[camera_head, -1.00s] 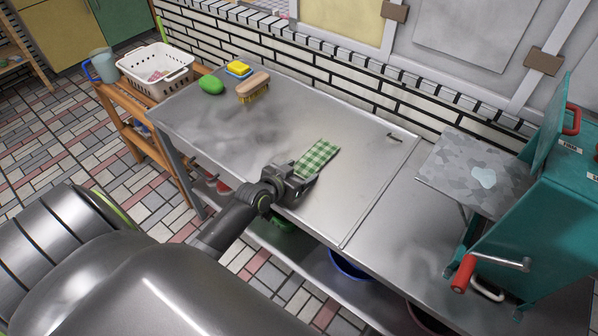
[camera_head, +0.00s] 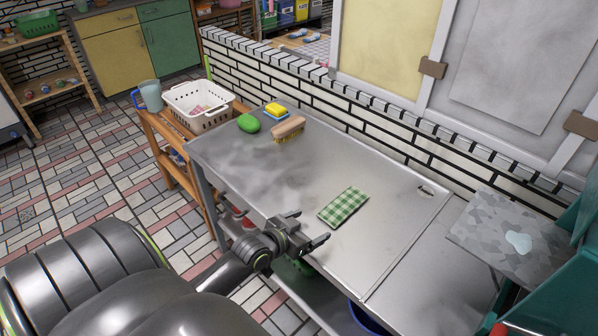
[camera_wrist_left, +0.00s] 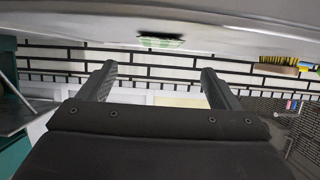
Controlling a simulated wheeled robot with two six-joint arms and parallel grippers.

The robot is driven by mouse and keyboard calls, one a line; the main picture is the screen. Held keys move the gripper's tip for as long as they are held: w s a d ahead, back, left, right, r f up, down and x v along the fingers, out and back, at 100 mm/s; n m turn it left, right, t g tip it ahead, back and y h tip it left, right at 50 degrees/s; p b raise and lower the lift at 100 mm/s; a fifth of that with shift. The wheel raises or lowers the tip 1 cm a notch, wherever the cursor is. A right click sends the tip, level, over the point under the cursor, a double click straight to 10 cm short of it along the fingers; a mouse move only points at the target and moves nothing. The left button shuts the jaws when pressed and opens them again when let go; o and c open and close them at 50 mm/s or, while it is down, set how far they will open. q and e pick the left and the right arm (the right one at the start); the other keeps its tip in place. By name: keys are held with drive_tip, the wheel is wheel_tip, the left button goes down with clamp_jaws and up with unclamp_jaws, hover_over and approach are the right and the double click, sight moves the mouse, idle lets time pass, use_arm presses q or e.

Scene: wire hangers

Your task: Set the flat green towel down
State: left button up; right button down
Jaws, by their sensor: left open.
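The green checked towel (camera_head: 344,207) lies flat on the metal counter (camera_head: 300,190), near its front edge. It also shows in the left wrist view as a thin green strip (camera_wrist_left: 161,42) on the counter surface. My left gripper (camera_head: 309,228) is open and empty, just in front of and to the left of the towel, apart from it. In the left wrist view the two fingers (camera_wrist_left: 158,80) stand wide apart with nothing between them. My right gripper is not in view.
A green oval object (camera_head: 248,123), a yellow and blue sponge (camera_head: 276,110) and a wooden brush (camera_head: 289,129) sit at the counter's back left. A white basket (camera_head: 199,106) and blue jug (camera_head: 150,95) stand on a wooden cart. A teal machine (camera_head: 560,270) stands at right.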

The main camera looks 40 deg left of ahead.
use_arm(q)
drive_tip(key=shift+v, duration=1.85)
